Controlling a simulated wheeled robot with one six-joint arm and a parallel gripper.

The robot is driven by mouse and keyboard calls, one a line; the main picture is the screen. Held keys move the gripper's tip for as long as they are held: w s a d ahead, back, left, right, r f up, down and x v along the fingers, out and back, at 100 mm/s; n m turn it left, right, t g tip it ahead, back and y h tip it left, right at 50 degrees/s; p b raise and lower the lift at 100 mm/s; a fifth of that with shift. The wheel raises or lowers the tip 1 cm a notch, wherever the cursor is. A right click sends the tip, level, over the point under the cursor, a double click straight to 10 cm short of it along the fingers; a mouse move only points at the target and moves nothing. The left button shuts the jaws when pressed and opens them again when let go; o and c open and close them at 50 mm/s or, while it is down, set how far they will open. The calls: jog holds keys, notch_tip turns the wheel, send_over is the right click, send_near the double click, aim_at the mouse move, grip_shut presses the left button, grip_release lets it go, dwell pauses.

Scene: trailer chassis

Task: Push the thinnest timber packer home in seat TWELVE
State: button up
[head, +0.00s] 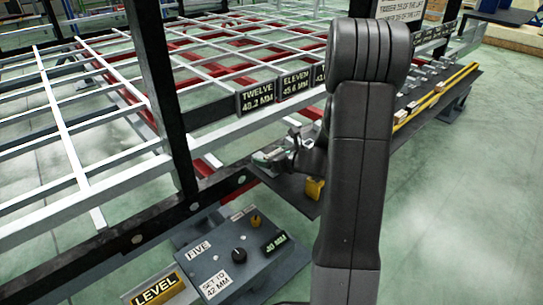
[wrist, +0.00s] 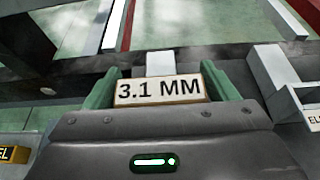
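A timber packer marked "3.1 MM" (wrist: 160,90) sits between the two green fingers of my gripper (wrist: 165,92) in the wrist view. The fingers touch or nearly touch its ends, and the gripper looks shut on it. A pale upright block (wrist: 160,62) stands just beyond the packer; I cannot tell whether they touch. In the head view my gripper (head: 272,156) is low beside the dark chassis rail, below the sign "TWELVE 48.2 MM" (head: 257,97). My arm hides part of that area. I cannot make out the seat itself clearly.
A grey control box (head: 235,255) marked "FIVE" and "SET TO 42 MM" stands below left, near a yellow "LEVEL" sign (head: 157,289). A dark upright post (head: 160,90) rises left of my gripper. A dark shelf (head: 440,95) with yellow bars lies right. The green floor at right is clear.

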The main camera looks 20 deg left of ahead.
jog(key=shift+o, duration=1.1)
jog(key=p+v, duration=0.4)
jog(key=v, duration=0.9)
jog(key=shift+s+d, duration=0.2)
jog(key=shift+d, duration=0.15)
jog(key=shift+a, duration=0.1)
jog(key=b+x, duration=0.4)
jog(key=x, duration=0.9)
jog(key=shift+w+a, duration=0.15)
jog(key=shift+a, duration=0.05)
jog(key=shift+w+a+r, duration=0.1)
jog(key=shift+r, duration=0.2)
